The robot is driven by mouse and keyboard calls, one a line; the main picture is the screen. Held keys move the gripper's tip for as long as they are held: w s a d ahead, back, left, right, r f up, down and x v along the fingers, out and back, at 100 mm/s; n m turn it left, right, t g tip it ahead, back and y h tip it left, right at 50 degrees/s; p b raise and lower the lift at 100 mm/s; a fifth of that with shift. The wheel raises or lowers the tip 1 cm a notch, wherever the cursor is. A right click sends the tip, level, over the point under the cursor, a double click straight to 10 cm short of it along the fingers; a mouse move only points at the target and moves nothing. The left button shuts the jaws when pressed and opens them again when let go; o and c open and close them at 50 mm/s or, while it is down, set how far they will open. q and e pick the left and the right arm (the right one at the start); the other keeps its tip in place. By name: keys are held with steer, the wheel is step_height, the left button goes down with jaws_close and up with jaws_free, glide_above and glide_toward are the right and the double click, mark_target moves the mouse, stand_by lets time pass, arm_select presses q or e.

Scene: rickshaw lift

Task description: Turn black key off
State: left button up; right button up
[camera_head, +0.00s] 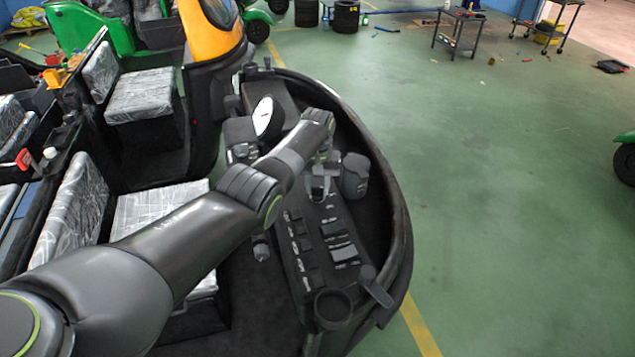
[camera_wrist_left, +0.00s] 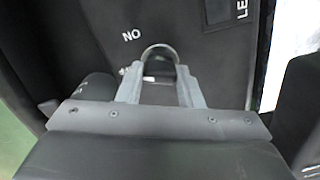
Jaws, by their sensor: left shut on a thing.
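My left gripper (camera_head: 319,187) reaches down onto the dashboard (camera_head: 308,262) of the black vehicle front. In the left wrist view its two grey fingers (camera_wrist_left: 160,82) are close together at the panel, shut on the black key (camera_wrist_left: 159,61). The key is mostly hidden, and only a dark part with a thin pale curved edge shows between the fingertips. A white label reading "NO" (camera_wrist_left: 131,35) is on the panel just beyond the fingers, to the left. The key's turn position cannot be told. My right gripper is in neither view.
A dark cylinder (camera_head: 355,175) stands close right of the gripper. Labelled switches (camera_head: 333,228), a cup holder (camera_head: 332,305) and a lever (camera_head: 375,287) lie nearer. The green floor (camera_head: 500,220) to the right is open.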

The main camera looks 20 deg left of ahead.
mark_target(317, 187)
arm_select(q)
steer(key=shift+r+n+p, duration=0.1)
steer(key=shift+n+p, duration=0.2)
steer(key=shift+n, duration=1.7)
steer(key=o, duration=1)
steer(key=shift+r, duration=0.65)
step_height(317, 187, up, 16)
steer(key=b, duration=0.3)
